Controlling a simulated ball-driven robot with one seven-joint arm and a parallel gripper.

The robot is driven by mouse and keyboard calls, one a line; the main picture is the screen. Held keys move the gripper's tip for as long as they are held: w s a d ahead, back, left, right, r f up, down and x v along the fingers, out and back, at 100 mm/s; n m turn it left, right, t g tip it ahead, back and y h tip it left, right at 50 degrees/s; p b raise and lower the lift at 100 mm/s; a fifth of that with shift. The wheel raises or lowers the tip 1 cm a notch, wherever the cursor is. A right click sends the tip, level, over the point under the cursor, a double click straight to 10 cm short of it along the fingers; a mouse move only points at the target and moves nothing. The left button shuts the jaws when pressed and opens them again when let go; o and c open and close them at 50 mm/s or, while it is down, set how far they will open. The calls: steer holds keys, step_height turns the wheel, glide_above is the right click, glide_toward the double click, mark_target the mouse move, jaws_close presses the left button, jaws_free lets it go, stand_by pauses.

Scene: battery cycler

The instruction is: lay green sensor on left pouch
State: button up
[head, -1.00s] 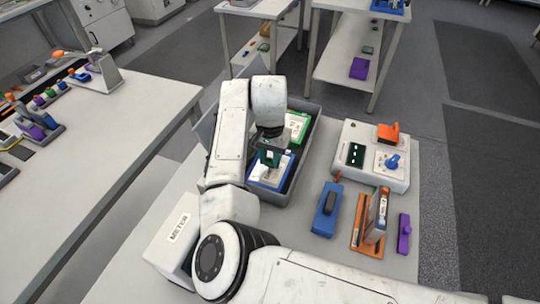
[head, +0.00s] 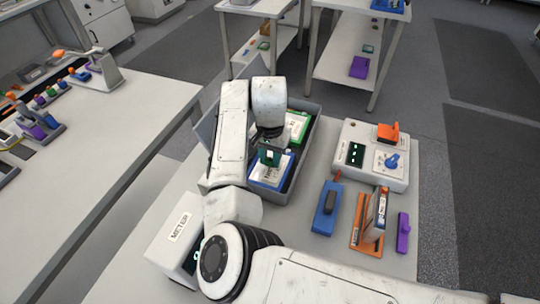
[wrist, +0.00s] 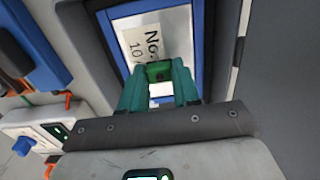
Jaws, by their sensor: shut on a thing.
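My gripper (head: 270,157) is over the grey bin (head: 312,150), shut on the small green sensor (wrist: 158,71), which shows between the green fingertips in the wrist view. Below is a silver pouch with a blue border (head: 271,172); its white "No. 10" label also shows in the wrist view (wrist: 147,44). The sensor appears over the pouch near the label; whether it touches the pouch I cannot tell. A green-bordered pouch (head: 299,125) lies farther back in the bin. My arm and gripper hide part of the bin's left side and the blue-bordered pouch.
Right of the bin stands a white device (head: 355,178) with an orange switch and blue knob. In front of it are a blue block (head: 326,210), an orange rack (head: 359,239) and a purple piece (head: 403,233). A white meter box (head: 172,246) is at the front left.

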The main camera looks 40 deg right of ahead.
steer(key=shift+f, duration=0.5)
stand_by(0.4)
steer(key=o, duration=1.1)
step_height(320, 180, up, 11)
steer(key=shift+f+b, duration=0.1)
steer(key=shift+b, duration=0.85)
steer(key=shift+s+d, duration=0.1)
